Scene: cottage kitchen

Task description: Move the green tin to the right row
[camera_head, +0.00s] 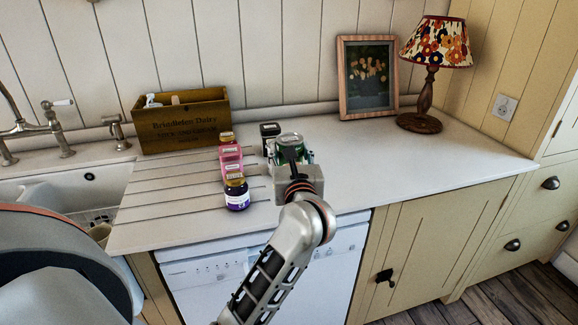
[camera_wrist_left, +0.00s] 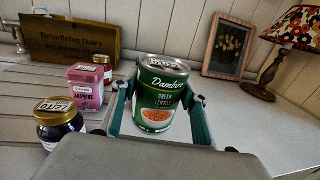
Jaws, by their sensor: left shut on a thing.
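The green tin (camera_wrist_left: 163,98), labelled green lentils, is upright between the two fingers of my left gripper (camera_wrist_left: 160,112), which is shut on it. In the head view the tin (camera_head: 289,139) shows its silver top beyond the gripper (camera_head: 290,158). I cannot tell whether its base touches the counter. To the left is a row running front to back: a purple jar with a gold lid (camera_head: 237,194), a pink tin (camera_head: 231,159) and a red jar (camera_head: 226,139). My right gripper is not in view.
The white counter (camera_head: 420,165) is clear to the right of the tin. A wooden crate (camera_head: 180,122) stands at the back left, beside the sink (camera_head: 60,185). A framed picture (camera_head: 367,75) and a lamp (camera_head: 430,85) stand at the back right.

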